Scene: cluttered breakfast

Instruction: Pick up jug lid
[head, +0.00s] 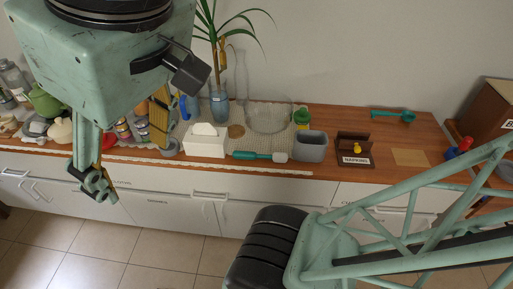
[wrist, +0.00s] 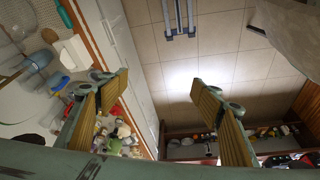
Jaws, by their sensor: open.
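My gripper (head: 134,168) is open and empty, with its two fingers spread wide. In the head view it hangs in front of the left part of the counter. In the wrist view my gripper (wrist: 158,82) has only floor and the drawer fronts between its fingers. I cannot single out the jug lid with certainty. A small round brown disc (head: 236,131) lies flat on the counter between the tissue box and the glass bowl; I cannot tell whether it is the lid. A clear tall glass vessel (head: 241,78) stands behind it. My gripper is apart from these things.
The wooden counter (head: 320,120) is crowded at left and centre. A white tissue box (head: 204,147), a glass bowl (head: 268,122), a grey tub (head: 310,147), a plant vase (head: 219,104) and a napkin holder (head: 354,147) stand there. Bare wood shows toward the right.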

